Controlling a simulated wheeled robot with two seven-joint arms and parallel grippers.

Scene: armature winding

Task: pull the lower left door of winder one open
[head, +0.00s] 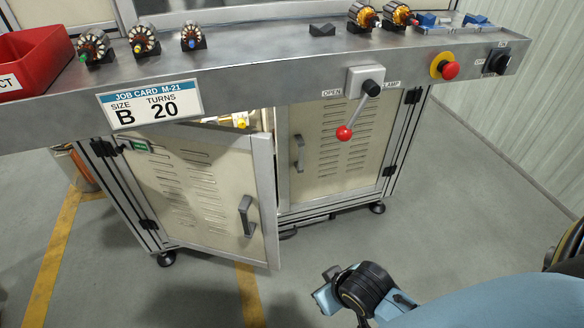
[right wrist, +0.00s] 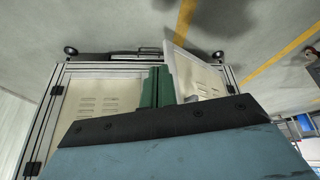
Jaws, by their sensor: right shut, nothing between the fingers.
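The lower left door (head: 196,188) of the winder is ajar, its right edge swung out toward me and its hinges on the left. Its dark handle (head: 246,216) is free, with no gripper on it. In the upside-down right wrist view the door (right wrist: 196,76) stands out from the cabinet front. My right gripper (right wrist: 158,86), with green fingers, is shut and empty in front of the cabinet. In the head view my right arm comes in from the lower right, apart from the door; its fingertips are not clearly visible there. My left gripper is not in view.
The lower right door (head: 335,145) is closed. Above are a lever with a red knob (head: 344,133), a red stop button (head: 450,70), a job card (head: 150,102), a red bin (head: 34,62) and several armatures on the worktop (head: 250,55). Floor in front is clear.

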